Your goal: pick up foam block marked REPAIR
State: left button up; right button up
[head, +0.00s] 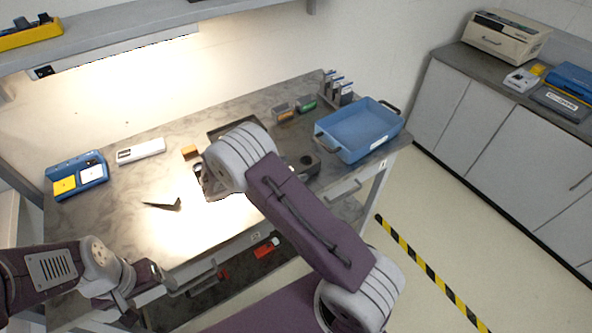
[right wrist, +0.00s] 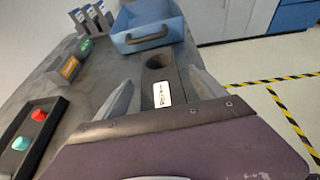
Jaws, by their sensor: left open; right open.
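A dark grey block (right wrist: 180,86) with a round hole and a white label lies on the bench in the right wrist view. The label's print is too small to read, so I cannot confirm REPAIR. In the head view a dark block with a hole (head: 305,164) shows just right of my right arm. My right gripper (right wrist: 160,79) is open, with one finger on each side of the labelled block; contact cannot be told. My right arm hides its fingers in the head view. My left gripper (head: 128,300) is open and empty at the bench's front left.
A blue crate (head: 358,153) stands at the bench's right end. Small orange and green-marked blocks (head: 284,112) sit left of it. A button box (right wrist: 33,137) lies left of my right gripper. A black angled piece (head: 165,205) lies on clear bench.

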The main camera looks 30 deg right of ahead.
aim_at(293, 168)
jog(key=x, duration=0.3)
jog(key=shift+s+a, duration=0.1)
jog(key=c, duration=1.5)
jog(key=shift+r, duration=0.1)
jog(key=shift+r, duration=0.35)
jog(key=r, duration=0.2)
jog(key=s+r, duration=0.1)
jog(key=r, duration=0.1)
jog(key=s+r, duration=0.2)
jog(key=s, duration=0.1)
jog(key=s+r, duration=0.2)
jog(key=s, duration=0.2)
jog(key=s+r, duration=0.2)
jog(key=s, duration=0.1)
jog(key=shift+s+d, duration=0.3)
jog(key=shift+d, duration=0.1)
